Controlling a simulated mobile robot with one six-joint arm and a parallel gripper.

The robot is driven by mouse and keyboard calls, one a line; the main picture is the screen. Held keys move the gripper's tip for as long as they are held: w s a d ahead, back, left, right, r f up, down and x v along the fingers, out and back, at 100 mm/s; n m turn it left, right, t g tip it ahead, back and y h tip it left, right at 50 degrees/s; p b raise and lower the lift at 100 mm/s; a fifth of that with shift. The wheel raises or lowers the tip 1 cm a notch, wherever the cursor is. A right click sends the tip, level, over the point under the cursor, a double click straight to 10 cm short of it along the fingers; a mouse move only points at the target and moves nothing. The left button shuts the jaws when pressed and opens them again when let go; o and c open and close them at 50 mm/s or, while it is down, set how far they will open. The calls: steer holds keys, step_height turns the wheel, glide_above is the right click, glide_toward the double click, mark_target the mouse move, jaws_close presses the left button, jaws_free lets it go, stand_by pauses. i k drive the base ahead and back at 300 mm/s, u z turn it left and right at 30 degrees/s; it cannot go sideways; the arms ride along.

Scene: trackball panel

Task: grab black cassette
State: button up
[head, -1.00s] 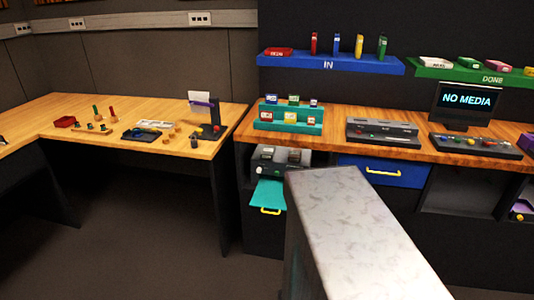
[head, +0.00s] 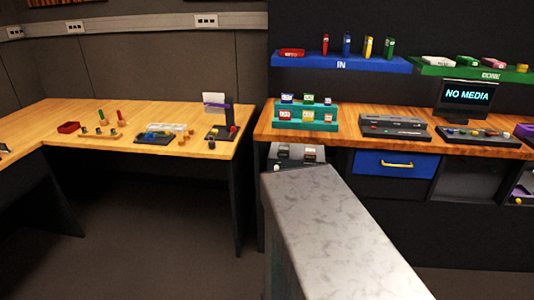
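I cannot single out a black cassette with certainty in the head view. A teal rack (head: 282,119) on the right counter holds several small cassettes with pale or coloured labels. Two small dark items with pale tops, one on the left (head: 290,152) and one on the right (head: 310,154), sit in an open bay below the rack; they are too small to identify. Upright cassettes in red, blue, yellow and green stand on the blue IN shelf (head: 375,66). My gripper is not in view.
The right wooden counter (head: 345,134) carries a grey console (head: 394,127), a knob panel (head: 475,136) and a NO MEDIA screen (head: 468,96). A blue drawer (head: 372,164) is below. A green DONE shelf (head: 440,70) is above. A left table (head: 60,115) holds small parts; floor (head: 150,225) before it is clear.

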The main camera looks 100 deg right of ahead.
mark_target(283, 151)
steer(key=z, duration=0.05)
steer(key=i, duration=1.1)
steer(key=u, duration=0.95)
steer(key=k, duration=0.15)
steer(key=z, duration=2.55)
steer(key=k, duration=0.15)
steer(key=z, duration=1.05)
steer(key=i, duration=0.3)
steer(key=z, duration=0.1)
